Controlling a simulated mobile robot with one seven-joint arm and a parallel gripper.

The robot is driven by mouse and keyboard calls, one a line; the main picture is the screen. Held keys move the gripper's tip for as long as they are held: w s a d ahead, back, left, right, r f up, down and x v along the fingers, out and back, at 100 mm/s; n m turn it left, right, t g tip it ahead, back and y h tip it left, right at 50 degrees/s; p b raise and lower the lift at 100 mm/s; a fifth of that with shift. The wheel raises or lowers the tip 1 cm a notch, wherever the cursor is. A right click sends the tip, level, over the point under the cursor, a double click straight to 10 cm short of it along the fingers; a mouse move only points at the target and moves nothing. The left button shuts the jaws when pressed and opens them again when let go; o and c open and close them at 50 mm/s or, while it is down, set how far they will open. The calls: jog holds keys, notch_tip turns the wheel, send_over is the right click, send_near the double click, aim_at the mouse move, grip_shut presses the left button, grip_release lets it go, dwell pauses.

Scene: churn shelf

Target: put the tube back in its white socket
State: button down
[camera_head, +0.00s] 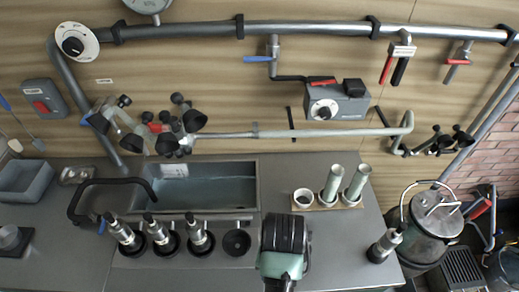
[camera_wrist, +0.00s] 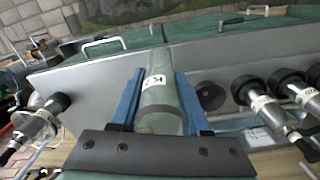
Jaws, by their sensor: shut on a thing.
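My gripper (camera_wrist: 160,92) is shut on a pale grey-green tube (camera_wrist: 160,118) between its two blue fingers. The tube bears a white label with a dark letter in the wrist view. In the head view my gripper (camera_head: 285,236) is above the counter's front part, and its body hides the held tube. The white socket (camera_head: 303,192) stands at the left end of a small tan rack (camera_head: 325,207), to the right of and behind my gripper.
A black round holder (camera_head: 237,242) is left of my gripper. Pipes (camera_head: 260,133) run along the wall.

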jog(key=a+n, duration=0.1)
jog(key=a+f+n+b, duration=0.1)
jog(key=a+f, duration=0.1)
jog(key=shift+w+a+f+n, duration=0.25)
jog(key=shift+w+n, duration=0.05)
jog(key=shift+n, duration=0.1)
jog(key=shift+s, duration=0.1)
